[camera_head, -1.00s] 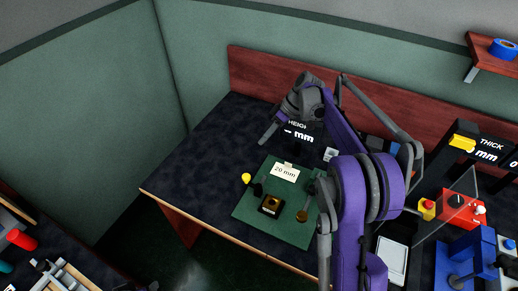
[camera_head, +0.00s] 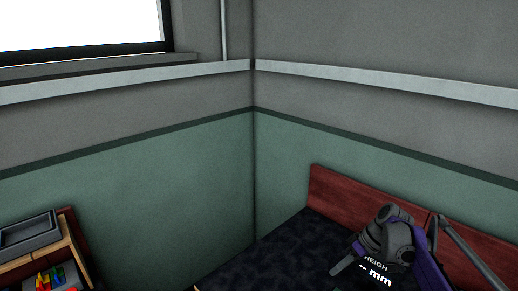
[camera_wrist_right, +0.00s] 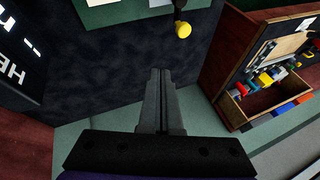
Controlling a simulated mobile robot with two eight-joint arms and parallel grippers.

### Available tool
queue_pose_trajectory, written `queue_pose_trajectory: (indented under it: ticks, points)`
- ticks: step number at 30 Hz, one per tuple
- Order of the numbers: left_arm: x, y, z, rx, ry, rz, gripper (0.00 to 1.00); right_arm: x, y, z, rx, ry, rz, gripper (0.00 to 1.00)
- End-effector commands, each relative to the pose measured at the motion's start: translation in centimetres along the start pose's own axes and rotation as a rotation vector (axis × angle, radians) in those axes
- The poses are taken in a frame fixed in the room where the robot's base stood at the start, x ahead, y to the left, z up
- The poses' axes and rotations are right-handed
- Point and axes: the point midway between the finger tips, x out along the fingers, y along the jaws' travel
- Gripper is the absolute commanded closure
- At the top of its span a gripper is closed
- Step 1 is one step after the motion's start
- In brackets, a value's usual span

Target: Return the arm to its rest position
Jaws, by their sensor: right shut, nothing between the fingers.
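My right arm shows at the lower right of the head view, grey and purple. Its gripper (camera_head: 336,270) points down to the left above the dark bench, beside a black display reading "HEIGH -- mm" (camera_head: 376,270). In the right wrist view the two fingers (camera_wrist_right: 163,72) lie together, shut and empty. My left gripper is in neither view.
The dark bench top (camera_head: 285,250) has a red-brown back board (camera_head: 335,190) against the green wall. The right wrist view shows a yellow knob (camera_wrist_right: 183,30), a green mat (camera_wrist_right: 105,14) and a wooden organiser (camera_wrist_right: 262,65) with coloured items at right. A tray (camera_head: 30,232) sits lower left.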

Motion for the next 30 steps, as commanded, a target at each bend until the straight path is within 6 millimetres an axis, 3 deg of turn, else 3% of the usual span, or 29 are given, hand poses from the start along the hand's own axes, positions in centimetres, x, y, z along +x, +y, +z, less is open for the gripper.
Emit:
queue_pose_trajectory:
  ticks: [1, 6, 15, 21, 24, 30]
  points:
    - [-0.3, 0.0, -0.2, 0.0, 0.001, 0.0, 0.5, -0.3, -2.1, 0.4, 0.023, -0.012, 0.03, 1.0]
    - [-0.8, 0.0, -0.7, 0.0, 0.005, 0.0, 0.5, -0.6, -8.0, 3.2, 0.134, -0.032, 0.166, 1.0]
    - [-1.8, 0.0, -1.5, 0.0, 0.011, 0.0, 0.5, 0.3, -16.0, 11.2, 0.284, 0.026, 0.399, 1.0]
    - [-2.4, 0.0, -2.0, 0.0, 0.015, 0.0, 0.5, 2.0, -18.9, 17.0, 0.348, 0.117, 0.518, 1.0]
    - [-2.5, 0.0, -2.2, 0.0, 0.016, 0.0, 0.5, 2.8, -19.6, 19.0, 0.368, 0.16, 0.553, 1.0]
    - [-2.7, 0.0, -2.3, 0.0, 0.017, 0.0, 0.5, 3.6, -19.9, 20.8, 0.385, 0.201, 0.583, 1.0]
